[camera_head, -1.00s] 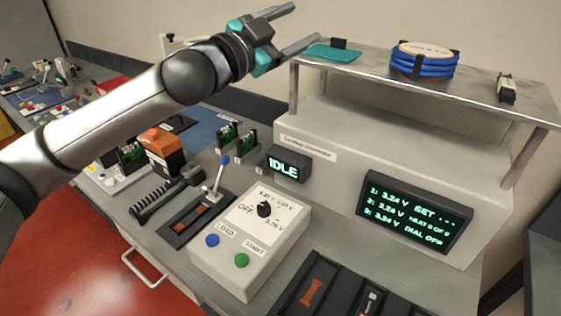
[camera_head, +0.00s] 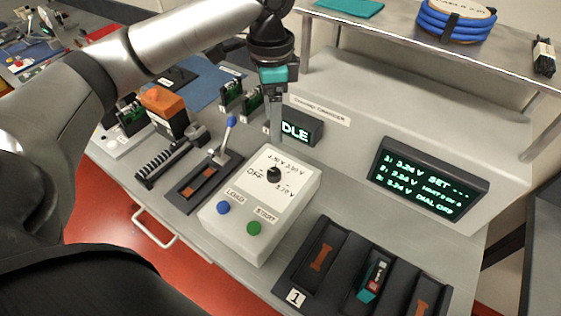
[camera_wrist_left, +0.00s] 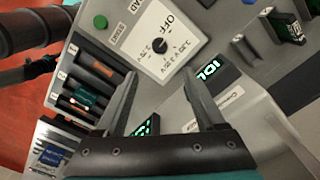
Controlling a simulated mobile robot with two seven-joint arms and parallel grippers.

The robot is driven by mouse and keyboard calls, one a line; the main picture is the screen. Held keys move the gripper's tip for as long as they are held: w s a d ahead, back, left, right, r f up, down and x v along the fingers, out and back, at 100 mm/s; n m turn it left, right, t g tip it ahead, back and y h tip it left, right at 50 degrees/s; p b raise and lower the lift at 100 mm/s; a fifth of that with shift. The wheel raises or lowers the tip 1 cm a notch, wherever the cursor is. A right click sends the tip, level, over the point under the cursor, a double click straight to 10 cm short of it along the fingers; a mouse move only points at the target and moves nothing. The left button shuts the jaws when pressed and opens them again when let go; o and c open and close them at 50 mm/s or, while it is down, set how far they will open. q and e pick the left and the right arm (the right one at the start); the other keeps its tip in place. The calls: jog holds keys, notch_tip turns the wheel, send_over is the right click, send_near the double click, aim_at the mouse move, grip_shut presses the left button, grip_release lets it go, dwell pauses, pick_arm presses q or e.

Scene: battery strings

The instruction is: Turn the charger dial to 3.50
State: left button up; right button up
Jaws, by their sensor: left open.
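The charger box (camera_head: 243,238) is white with a black dial (camera_head: 274,175) on its top face, ringed by OFF and voltage labels. The dial's pointer setting is too small to tell, but the large screen (camera_head: 429,178) reads DIAL OFF. My left gripper (camera_head: 274,135) points down just behind the dial, above the box's rear edge, apart from it. In the left wrist view the gripper (camera_wrist_left: 161,88) has its fingers spread and empty, with the dial (camera_wrist_left: 159,46) beyond the fingertips. My right gripper is not in view.
A blue button (camera_head: 223,208) and a green button (camera_head: 254,228) sit on the box front. The small display (camera_head: 296,131) stands behind the gripper. A lever (camera_head: 226,140) is to the left, battery slots (camera_head: 322,256) to the right. A shelf (camera_head: 400,38) overhangs the back.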

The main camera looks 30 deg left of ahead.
aim_at(274, 172)
pick_arm(q)
notch_tip(274, 172, down, 15)
jog(key=b, duration=0.2)
jog(key=shift+s+f+b, duration=0.1)
jog(key=shift+b, duration=0.2)
grip_shut()
dwell(0.5)
